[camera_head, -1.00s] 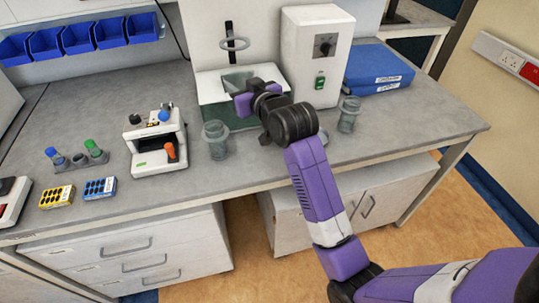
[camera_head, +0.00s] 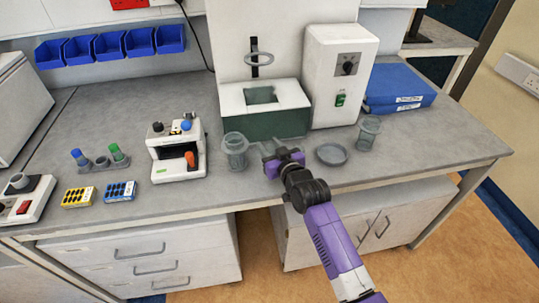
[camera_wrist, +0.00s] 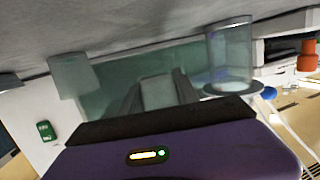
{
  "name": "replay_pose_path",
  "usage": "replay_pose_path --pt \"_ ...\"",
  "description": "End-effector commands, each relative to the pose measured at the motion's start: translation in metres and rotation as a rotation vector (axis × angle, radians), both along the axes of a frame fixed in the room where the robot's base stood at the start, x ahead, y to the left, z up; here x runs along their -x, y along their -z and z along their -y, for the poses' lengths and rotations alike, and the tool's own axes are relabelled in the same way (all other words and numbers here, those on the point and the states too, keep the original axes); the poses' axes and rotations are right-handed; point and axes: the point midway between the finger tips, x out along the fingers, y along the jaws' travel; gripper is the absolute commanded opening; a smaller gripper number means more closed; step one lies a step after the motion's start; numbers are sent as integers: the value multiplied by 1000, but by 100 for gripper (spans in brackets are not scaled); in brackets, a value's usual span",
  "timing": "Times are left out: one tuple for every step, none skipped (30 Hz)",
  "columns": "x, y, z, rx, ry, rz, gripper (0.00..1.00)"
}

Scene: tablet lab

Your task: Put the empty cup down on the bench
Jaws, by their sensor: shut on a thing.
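My gripper (camera_head: 284,156) is low over the front of the bench (camera_head: 225,190), between a clear glass jar on its left and a shallow round dish on its right. In the wrist view, a pale grey piece, taken as the empty cup (camera_wrist: 158,92), shows between the two dark fingers, which are shut on it. The head view mostly hides it behind my gripper. I cannot tell if it touches the bench.
The clear jar (camera_head: 235,152) stands close at left; the dish (camera_head: 331,153) is close at right. Another jar (camera_head: 369,133) stands farther right. Behind are a green-fronted box (camera_head: 262,126) and a white unit (camera_head: 337,75). An instrument with an orange knob (camera_head: 176,152) stands left.

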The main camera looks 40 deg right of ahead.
Motion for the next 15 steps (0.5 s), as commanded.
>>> replay_pose_path --pt "0 3 0 0 0 -1 14" --pt "0 5 0 0 0 -1 14" --pt "0 10 0 -2 0 -2 14" --pt "1 14 0 -2 0 -2 14" --pt "0 19 0 -3 0 -3 14" --pt "0 25 0 -2 0 -2 14" --pt "0 29 0 -1 -1 -3 14" --pt "0 32 0 -2 -1 -2 14" --pt "0 36 0 -3 -1 -1 14" --pt "0 38 0 -3 -1 -1 14" --pt "0 40 0 -1 0 -1 14" --pt "0 40 0 0 0 -1 14" --pt "0 41 0 0 0 0 14" --pt "0 40 0 0 0 0 14" --pt "0 40 0 0 0 0 14"
